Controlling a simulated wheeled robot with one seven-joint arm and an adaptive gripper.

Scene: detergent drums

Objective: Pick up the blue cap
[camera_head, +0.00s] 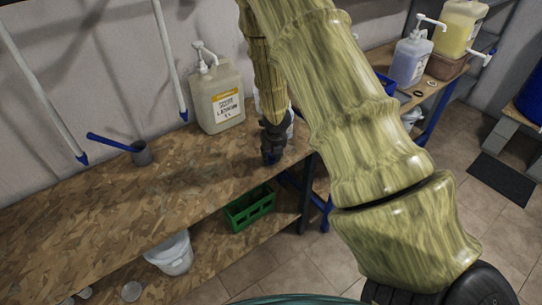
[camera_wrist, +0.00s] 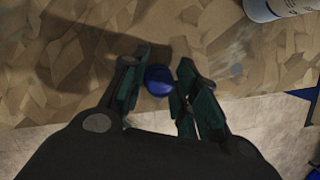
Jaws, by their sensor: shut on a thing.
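The blue cap (camera_wrist: 157,79) is a small round blue disc in the wrist view, between the two dark green fingers of my gripper (camera_wrist: 156,92). My gripper is shut on it near the fingertips. In the head view my gripper (camera_head: 270,152) points down at the right end of the wooden bench, close to its front edge. The cap is hard to make out there. I cannot tell whether the cap touches the board or is slightly above it.
The chipboard bench (camera_head: 90,215) is mostly bare. A green crate (camera_head: 250,207) and white bucket (camera_head: 170,252) are below.

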